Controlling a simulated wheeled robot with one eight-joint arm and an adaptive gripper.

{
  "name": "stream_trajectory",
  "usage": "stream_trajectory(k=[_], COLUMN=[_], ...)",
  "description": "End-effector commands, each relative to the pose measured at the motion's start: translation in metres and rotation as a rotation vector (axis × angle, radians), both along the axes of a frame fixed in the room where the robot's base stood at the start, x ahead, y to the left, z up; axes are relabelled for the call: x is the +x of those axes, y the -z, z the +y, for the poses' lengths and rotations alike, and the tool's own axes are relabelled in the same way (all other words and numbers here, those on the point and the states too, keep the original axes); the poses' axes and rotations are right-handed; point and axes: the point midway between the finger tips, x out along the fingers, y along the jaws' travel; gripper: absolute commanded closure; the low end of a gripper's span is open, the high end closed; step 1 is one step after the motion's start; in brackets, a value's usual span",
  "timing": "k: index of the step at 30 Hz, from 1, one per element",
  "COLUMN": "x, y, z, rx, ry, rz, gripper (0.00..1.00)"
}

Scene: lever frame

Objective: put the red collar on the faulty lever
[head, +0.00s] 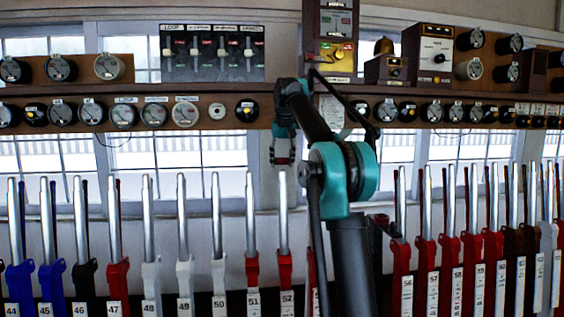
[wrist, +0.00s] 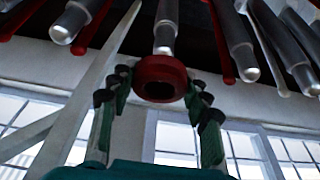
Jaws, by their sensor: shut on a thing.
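A red collar (wrist: 148,66) is held between the two fingers of my gripper (wrist: 160,88) in the wrist view. Its hole looks dark and empty. The silver handle of a lever (wrist: 165,30) shows just beyond the collar, its rounded end close to the rim and seemingly apart from it. In the head view my gripper (head: 283,155) points down just above the top of the lever labelled 52 (head: 283,215). The collar is too small to make out clearly there. No mark showing which lever is faulty can be made out.
A row of close-set levers runs across the front, including lever 51 (head: 251,220) left of the gripper and lever 56 (head: 402,240) to the right. My arm hides some levers between. Shelves of dials (head: 124,115) and a switch panel (head: 212,53) are above.

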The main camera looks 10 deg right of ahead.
Motion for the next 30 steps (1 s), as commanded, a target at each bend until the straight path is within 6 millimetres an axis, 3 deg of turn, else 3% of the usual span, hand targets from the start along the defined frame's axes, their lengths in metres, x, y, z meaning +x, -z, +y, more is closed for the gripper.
stream_trajectory(k=[17,30], x=[-0.002,-0.004], y=[0.0,0.011], z=[0.0,0.0], rx=[0.0,0.0], ry=[0.0,0.0], rz=[0.0,0.0], gripper=[0.78,0.78])
